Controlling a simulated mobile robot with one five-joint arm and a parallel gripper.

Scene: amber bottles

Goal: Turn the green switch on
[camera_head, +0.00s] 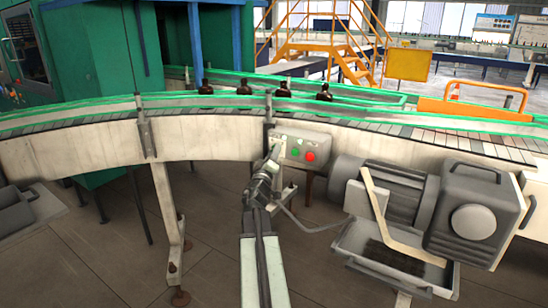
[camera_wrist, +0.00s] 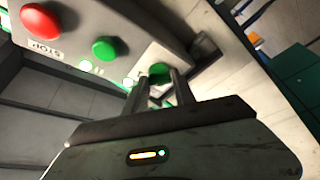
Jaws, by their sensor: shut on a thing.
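A grey control box (camera_head: 300,149) is mounted on the side of the conveyor. It carries a red STOP button (camera_wrist: 40,22), a domed green button (camera_wrist: 108,48) and a green switch (camera_wrist: 160,72). The switch is at the end of the row, beyond the green button. My gripper (camera_wrist: 158,84) is at the switch, with one finger on each side of it, shut on it. In the head view my gripper (camera_head: 275,156) reaches the left end of the box and hides the switch. The switch's exact angle is hard to tell.
Several dark amber bottles (camera_head: 244,88) stand on the conveyor (camera_head: 75,122) above the box. A large grey motor (camera_head: 400,195) is close on the right of my arm. A conveyor leg (camera_head: 165,215) stands on the left. Open floor lies between that leg and my arm.

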